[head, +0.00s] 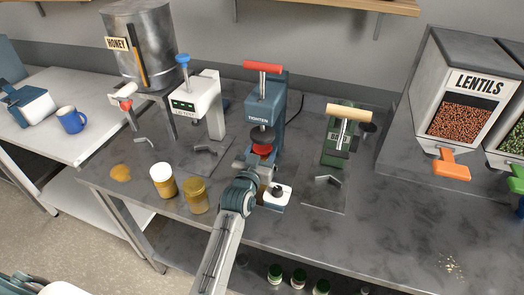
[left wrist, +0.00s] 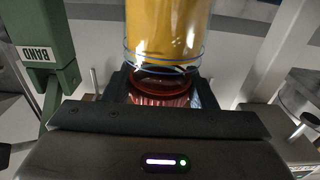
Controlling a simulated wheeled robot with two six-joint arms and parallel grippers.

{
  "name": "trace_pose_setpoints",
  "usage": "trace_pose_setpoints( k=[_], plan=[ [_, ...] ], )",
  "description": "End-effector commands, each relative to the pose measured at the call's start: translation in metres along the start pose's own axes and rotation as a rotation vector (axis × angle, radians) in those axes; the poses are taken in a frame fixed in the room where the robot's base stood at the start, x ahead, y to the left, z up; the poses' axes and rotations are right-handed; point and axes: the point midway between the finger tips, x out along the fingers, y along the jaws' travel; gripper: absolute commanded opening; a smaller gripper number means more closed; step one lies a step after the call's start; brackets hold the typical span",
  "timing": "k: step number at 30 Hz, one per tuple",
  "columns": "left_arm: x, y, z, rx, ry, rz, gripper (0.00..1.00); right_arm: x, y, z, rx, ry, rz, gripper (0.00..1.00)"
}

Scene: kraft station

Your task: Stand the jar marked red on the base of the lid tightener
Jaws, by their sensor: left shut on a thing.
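The jar marked red shows its red lid (head: 262,149) in the head view, just below the dark disc of the lid tightener (head: 264,106). In the left wrist view, which is upside down, the honey-filled glass jar (left wrist: 167,28) fills the middle, with its red lid (left wrist: 160,88) between the fingers. My left gripper (head: 257,163) is shut on this jar near the lid, in front of the tightener's column. The gripper hides the jar's body and foot in the head view. I cannot tell whether the jar touches the tightener's base. My right gripper is not in view.
A white-topped jar (head: 163,180) and an amber jar (head: 195,196) stand left of my arm. A white device (head: 200,104) is left of the tightener; the green band stand (head: 336,147) is right. The honey tank (head: 148,60) and lentil dispenser (head: 462,100) stand farther out. The right counter front is mostly clear.

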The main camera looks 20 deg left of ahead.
Motion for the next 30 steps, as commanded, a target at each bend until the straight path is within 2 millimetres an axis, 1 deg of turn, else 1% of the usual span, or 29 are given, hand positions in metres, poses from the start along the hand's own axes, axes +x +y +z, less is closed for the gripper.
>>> trace_pose_setpoints(
  k=[2,3,6,14,17,19,21,23,30],
  plan=[
    [0.000,0.000,0.003,0.000,-0.005,0.000,0.06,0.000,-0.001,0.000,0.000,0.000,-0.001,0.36],
    [-0.001,0.000,0.005,0.000,-0.008,0.001,0.55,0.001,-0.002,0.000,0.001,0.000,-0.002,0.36],
    [-0.001,0.000,0.005,0.000,-0.009,0.001,0.73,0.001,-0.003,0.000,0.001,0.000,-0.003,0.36],
    [-0.001,0.000,0.006,0.000,-0.011,0.001,0.73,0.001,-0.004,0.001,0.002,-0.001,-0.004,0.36],
    [-0.001,0.000,0.000,-0.001,-0.010,0.001,0.73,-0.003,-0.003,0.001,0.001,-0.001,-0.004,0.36],
    [0.000,0.000,-0.010,-0.001,-0.009,0.001,0.73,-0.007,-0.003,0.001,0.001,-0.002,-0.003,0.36],
    [-0.013,0.001,-0.003,-0.002,-0.010,0.001,0.73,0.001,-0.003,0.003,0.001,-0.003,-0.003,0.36],
    [-0.026,0.001,-0.003,-0.001,-0.010,0.000,0.73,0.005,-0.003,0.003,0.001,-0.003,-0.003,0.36],
    [-0.080,0.000,-0.004,-0.002,-0.008,0.000,0.73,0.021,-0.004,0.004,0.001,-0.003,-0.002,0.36]
  ],
)
